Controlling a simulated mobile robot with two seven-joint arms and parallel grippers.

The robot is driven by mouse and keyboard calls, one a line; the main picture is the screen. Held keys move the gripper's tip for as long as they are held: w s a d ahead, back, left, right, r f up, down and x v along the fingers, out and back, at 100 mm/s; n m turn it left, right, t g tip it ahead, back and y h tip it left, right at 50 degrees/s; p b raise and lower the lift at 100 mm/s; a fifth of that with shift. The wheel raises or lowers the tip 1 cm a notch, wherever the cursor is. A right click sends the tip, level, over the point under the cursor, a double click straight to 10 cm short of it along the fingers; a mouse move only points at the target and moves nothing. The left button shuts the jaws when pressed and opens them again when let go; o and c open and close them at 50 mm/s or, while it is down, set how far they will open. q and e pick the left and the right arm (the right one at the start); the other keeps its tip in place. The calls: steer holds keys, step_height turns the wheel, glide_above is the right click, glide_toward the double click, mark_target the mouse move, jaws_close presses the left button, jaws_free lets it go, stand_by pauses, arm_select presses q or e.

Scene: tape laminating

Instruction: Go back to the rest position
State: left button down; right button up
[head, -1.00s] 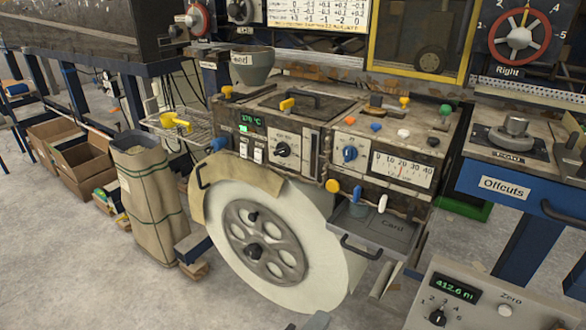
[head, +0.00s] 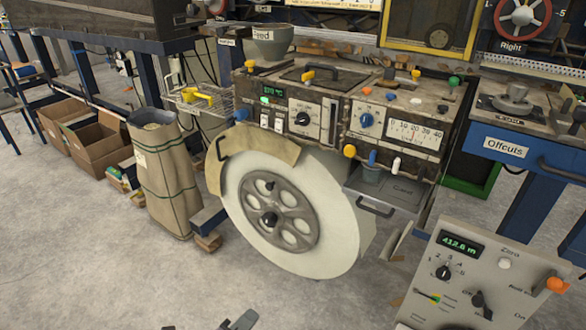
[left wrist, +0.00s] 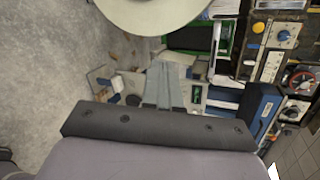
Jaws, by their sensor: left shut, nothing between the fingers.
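My left gripper (head: 240,322) shows only as a small grey piece at the bottom edge of the head view, over bare floor. In the left wrist view its two grey fingers (left wrist: 165,85) lie together, shut with nothing between them. The laminating machine (head: 330,115) stands ahead, with a large cream roll (head: 335,225) on a grey spoked hub below its panel. The gripper is apart from the machine and roll. The roll's edge also shows at the top of the left wrist view (left wrist: 155,15). My right gripper is in neither view.
A control box (head: 480,270) with a green readout stands at the lower right. The blue Offcuts bench (head: 540,160) is at the right. A tall brown sack (head: 160,180) and cardboard boxes (head: 95,140) stand at the left. The floor (head: 110,270) in front is clear.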

arm_select(q)
steer(key=s+a+f+n+g+y, duration=0.1)
steer(key=s+a+f+n, duration=0.25)
steer(key=a+n, duration=0.35)
steer(key=s+a+f+n+g+y, duration=0.1)
steer(key=s+a+f+n+y, duration=0.1)
steer(key=s+a+n, duration=0.4)
steer(key=s+a+f+n+g+y, duration=0.1)
steer(key=s+a+f+n, duration=0.15)
steer(key=a+n, duration=0.55)
steer(key=d+r+n+t+p, duration=0.1)
steer(key=d+r+n+p, duration=0.1)
steer(key=d, duration=0.7)
steer(key=shift+w+d+r+n, duration=0.2)
steer(key=shift+d+r+n, duration=0.2)
steer(key=shift+r+n, duration=0.25)
steer(key=shift+f, duration=0.1)
